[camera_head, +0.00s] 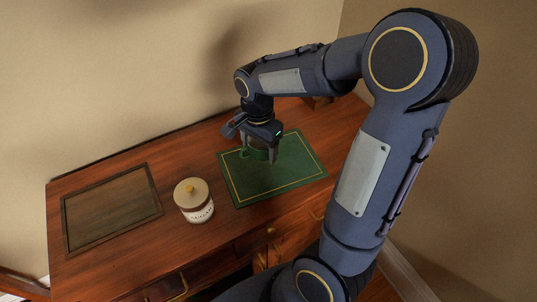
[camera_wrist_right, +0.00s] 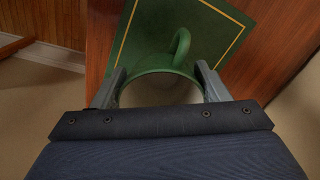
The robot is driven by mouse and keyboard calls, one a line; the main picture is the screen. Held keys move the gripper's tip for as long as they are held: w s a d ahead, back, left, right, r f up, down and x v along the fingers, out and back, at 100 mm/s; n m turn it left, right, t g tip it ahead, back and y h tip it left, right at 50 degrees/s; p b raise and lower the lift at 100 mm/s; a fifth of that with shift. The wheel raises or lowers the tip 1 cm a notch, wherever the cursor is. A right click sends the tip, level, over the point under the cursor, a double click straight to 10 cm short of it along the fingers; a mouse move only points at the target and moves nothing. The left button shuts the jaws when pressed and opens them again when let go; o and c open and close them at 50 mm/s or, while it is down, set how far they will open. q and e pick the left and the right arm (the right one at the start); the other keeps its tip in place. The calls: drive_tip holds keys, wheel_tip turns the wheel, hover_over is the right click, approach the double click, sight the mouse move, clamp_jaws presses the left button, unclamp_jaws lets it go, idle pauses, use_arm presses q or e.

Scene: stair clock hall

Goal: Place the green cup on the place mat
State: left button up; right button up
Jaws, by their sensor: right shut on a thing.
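The green cup (camera_wrist_right: 153,63) is between the two fingers of my right gripper (camera_wrist_right: 160,88), which is shut on it. In the right wrist view its rim and handle show, with the handle toward the mat's far part. In the head view the right gripper (camera_head: 259,150) points down over the green place mat (camera_head: 295,172), and the cup's handle (camera_head: 245,153) shows beside the fingers. The mat has a thin yellow border line and also shows in the right wrist view (camera_wrist_right: 215,45). I cannot tell whether the cup's base touches the mat. My left gripper is not in view.
A white lidded jar (camera_head: 194,201) with a dark label stands left of the mat on the wooden desk (camera_head: 180,150). A dark framed panel (camera_head: 112,208) lies at the desk's left. A wall runs behind the desk. Drawers with handles line the front.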

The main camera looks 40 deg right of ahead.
drive_tip(key=d+f, duration=0.1)
drive_tip(key=w+d+f, duration=0.1)
drive_tip(key=f, duration=0.1)
drive_tip(key=d+f, duration=0.1)
drive_tip(key=f, duration=0.1)
drive_tip(key=shift+w+d, duration=0.2)
drive_tip(key=shift+d, duration=0.15)
drive_tip(key=f, duration=0.2)
drive_tip(key=shift+d+f, duration=0.2)
drive_tip(key=shift+f, duration=0.15)
drive_tip(key=shift+w+f, duration=0.1)
drive_tip(key=shift+f, duration=0.35)
drive_tip(key=shift+f, duration=0.1)
drive_tip(key=shift+f, duration=0.15)
drive_tip(key=o, duration=1.1)
drive_tip(key=shift+c, duration=0.2)
